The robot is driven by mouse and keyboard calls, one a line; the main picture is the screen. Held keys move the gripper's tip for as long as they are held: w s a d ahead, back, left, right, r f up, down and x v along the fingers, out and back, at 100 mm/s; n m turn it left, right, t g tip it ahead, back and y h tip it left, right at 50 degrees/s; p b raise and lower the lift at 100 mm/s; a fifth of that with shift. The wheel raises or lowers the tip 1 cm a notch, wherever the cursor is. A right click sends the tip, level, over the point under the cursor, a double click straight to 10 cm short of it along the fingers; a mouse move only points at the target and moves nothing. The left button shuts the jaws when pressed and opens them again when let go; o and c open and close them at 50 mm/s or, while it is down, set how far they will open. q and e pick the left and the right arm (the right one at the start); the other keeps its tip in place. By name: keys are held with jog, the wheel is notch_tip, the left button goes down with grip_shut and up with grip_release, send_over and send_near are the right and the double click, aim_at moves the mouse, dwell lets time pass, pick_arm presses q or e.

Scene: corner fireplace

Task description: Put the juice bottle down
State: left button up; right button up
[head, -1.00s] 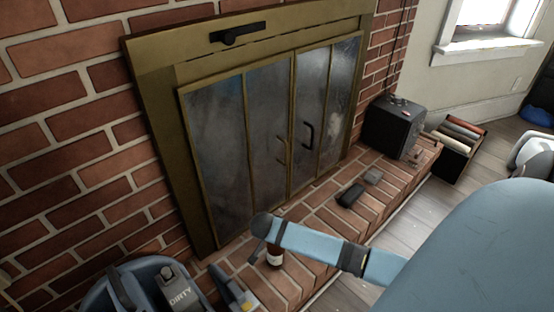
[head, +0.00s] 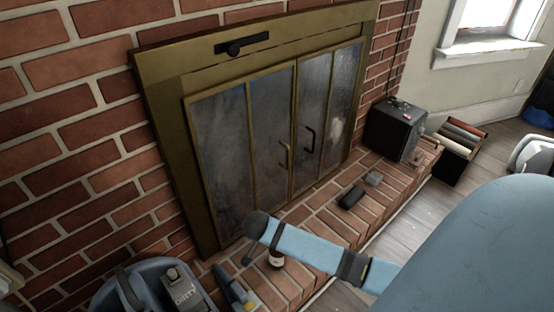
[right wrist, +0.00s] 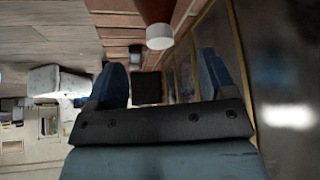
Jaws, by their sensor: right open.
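The juice bottle (head: 276,259) is small and red-brown with a pale band. It stands on the brick hearth just below my right arm in the head view, and the arm hides its upper part. In the right wrist view the bottle (right wrist: 155,12) is brown with a white cap and is cut off by the top edge. My right gripper (right wrist: 163,78) is open, its two blue fingers wide apart. My left gripper is not in view.
The brass-framed fireplace doors (head: 270,145) rise behind the hearth (head: 318,222). A blue bucket (head: 112,290) holding a box marked DIRTY (head: 182,290) is at lower left. A black case (head: 350,197) lies on the hearth, and a dark box-shaped unit (head: 392,130) stands farther right.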

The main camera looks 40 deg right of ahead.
pick_arm(q)
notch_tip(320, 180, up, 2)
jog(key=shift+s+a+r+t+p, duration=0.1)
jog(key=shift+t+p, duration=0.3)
jog(key=shift+p, duration=0.1)
pick_arm(e)
jog(key=v, duration=0.3)
jog(key=shift+s+a+r, duration=0.1)
jog(key=shift+a+r, duration=0.1)
jog(key=shift+r, duration=0.15)
